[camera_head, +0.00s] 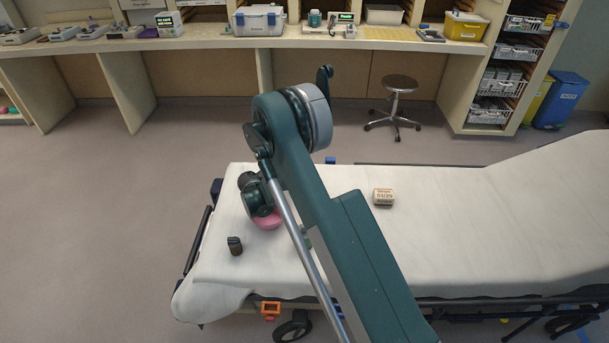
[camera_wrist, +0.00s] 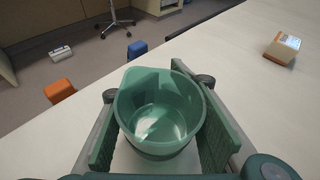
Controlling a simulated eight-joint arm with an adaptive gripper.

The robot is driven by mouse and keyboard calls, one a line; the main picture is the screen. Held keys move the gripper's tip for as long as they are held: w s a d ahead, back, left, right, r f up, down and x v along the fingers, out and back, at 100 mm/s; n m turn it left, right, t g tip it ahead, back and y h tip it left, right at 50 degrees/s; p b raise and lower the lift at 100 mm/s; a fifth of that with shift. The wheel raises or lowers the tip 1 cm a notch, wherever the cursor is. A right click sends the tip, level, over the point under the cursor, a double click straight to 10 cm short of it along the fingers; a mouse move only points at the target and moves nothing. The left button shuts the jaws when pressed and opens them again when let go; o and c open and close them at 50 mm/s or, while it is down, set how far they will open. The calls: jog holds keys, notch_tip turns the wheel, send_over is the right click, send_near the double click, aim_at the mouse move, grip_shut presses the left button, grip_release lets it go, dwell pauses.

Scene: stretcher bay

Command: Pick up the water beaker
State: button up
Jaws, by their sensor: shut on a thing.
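The water beaker (camera_wrist: 152,95) is a see-through green cup with a spout, seen from above in the wrist view. It is between the two fingers of my gripper (camera_wrist: 162,122), which is shut on it with a green pad at each side. The beaker looks about upright, and a clear, shiny bottom shows inside. I cannot tell whether its base touches the stretcher. In the head view my arm covers the beaker and the fingertips.
The white stretcher (camera_head: 475,225) carries a small labelled box (camera_head: 383,197), a pink round thing (camera_head: 267,221) by my wrist, and a small dark object (camera_head: 235,245). The sheet right of the box is clear. A stool (camera_head: 399,84) and counter (camera_head: 345,39) stand behind.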

jog(key=shift+r, duration=0.2)
notch_tip(320, 180, up, 9)
jog(key=p, duration=0.2)
jog(key=shift+r, duration=0.15)
dwell(0.9)
jog(key=shift+r, duration=0.1)
jog(key=shift+a, duration=0.1)
dwell(0.7)
